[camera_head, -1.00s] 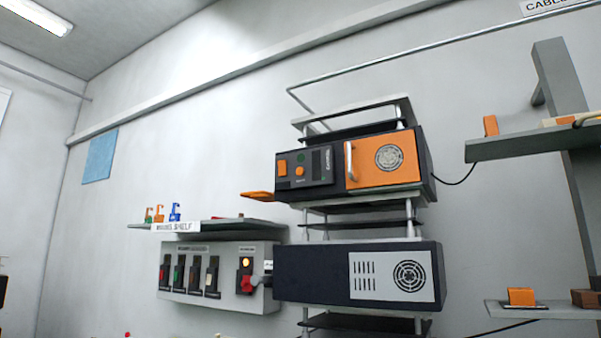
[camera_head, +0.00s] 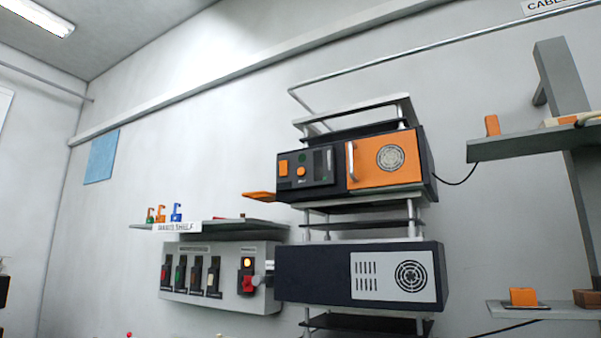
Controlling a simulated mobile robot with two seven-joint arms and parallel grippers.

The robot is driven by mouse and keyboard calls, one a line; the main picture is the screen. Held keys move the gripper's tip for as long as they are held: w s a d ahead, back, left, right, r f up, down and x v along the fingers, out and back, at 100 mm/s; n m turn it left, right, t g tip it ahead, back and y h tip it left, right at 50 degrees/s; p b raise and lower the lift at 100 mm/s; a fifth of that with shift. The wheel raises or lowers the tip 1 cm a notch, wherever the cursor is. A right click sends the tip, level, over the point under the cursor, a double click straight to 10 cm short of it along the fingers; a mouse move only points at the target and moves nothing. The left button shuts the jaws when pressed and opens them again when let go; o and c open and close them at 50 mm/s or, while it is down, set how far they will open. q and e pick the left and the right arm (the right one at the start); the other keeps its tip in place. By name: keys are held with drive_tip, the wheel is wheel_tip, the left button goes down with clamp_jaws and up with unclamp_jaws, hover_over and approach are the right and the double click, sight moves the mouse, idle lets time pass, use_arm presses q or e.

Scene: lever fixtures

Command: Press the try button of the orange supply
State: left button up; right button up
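The orange supply (camera_head: 352,165) is a dark box with an orange front panel, a vertical handle and a round vent. It sits on the upper level of a rack in the middle right. Its dark control panel (camera_head: 318,168) has a square orange button (camera_head: 283,167), a round orange knob or button (camera_head: 301,171) and a small dark display. The labels are too small to read, so I cannot tell which is the try button. An orange flap (camera_head: 259,195) sticks out at its lower left. Neither of my grippers is in view.
A dark unit with a grey vent panel (camera_head: 365,276) sits below on the rack. A grey switch box (camera_head: 220,285) with several levers and a lit lamp is on the wall to the left, under a shelf (camera_head: 215,225) holding small coloured items. Grey shelves (camera_head: 525,147) stand at right.

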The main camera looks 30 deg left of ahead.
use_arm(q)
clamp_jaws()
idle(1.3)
